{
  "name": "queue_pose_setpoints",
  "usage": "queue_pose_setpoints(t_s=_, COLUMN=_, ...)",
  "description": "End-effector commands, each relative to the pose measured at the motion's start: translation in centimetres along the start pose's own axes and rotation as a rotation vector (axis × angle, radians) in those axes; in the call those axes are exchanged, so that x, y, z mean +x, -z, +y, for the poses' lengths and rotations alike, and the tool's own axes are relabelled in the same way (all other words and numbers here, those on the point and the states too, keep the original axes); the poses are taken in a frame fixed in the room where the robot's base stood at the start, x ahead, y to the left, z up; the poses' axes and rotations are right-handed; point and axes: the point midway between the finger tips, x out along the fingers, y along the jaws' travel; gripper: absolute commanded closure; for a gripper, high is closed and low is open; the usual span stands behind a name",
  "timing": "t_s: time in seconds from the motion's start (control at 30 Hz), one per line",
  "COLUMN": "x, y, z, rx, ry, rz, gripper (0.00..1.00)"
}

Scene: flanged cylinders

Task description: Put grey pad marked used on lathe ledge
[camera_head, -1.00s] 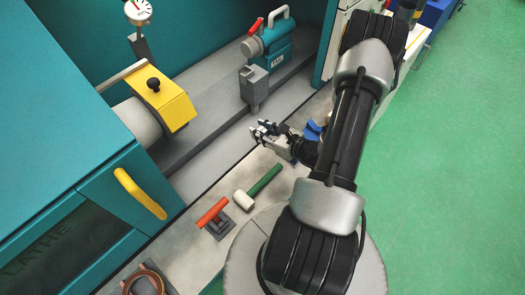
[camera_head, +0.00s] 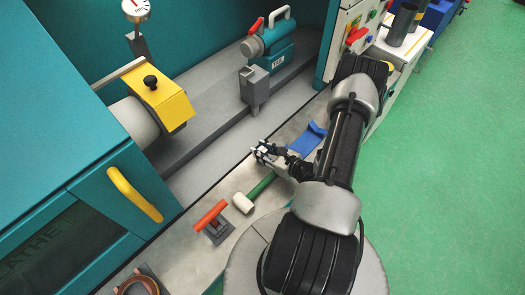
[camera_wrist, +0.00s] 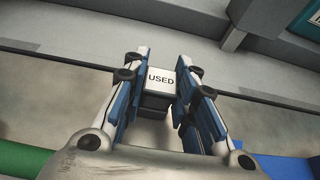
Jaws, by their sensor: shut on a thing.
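The grey pad marked USED (camera_wrist: 161,80) sits between the blue-padded fingers of my gripper (camera_wrist: 163,68) in the wrist view. Its light top label faces the camera and its darker body shows below. My gripper is shut on it. In the head view my gripper (camera_head: 263,152) is over the lathe ledge (camera_head: 182,247), near its inner edge, and the pad is too small there to make out clearly. The ledge also shows below the pad in the wrist view (camera_wrist: 50,108). I cannot tell whether the pad touches the ledge.
A green-handled mallet (camera_head: 243,202) lies close to my gripper on the ledge. A red-handled tool (camera_head: 211,216) and a copper-coloured ring (camera_head: 137,285) are farther left. A blue object (camera_head: 308,140) lies right of the gripper. The tailstock (camera_head: 268,62) stands behind.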

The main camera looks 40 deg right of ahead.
Motion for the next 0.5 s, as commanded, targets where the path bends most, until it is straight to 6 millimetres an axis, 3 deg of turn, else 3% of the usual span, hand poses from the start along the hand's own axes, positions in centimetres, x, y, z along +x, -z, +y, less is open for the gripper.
queue_pose_setpoints(t_s=0.13, x=0.16, y=0.43, z=0.00, rx=0.000, ry=0.000, rz=0.000, gripper=1.00)
queue_pose_setpoints(t_s=0.17, x=0.14, y=0.39, z=0.01, rx=0.000, ry=0.000, rz=0.000, gripper=0.73)
queue_pose_setpoints(t_s=0.5, x=0.10, y=0.30, z=0.01, rx=0.000, ry=0.000, rz=0.000, gripper=0.54)
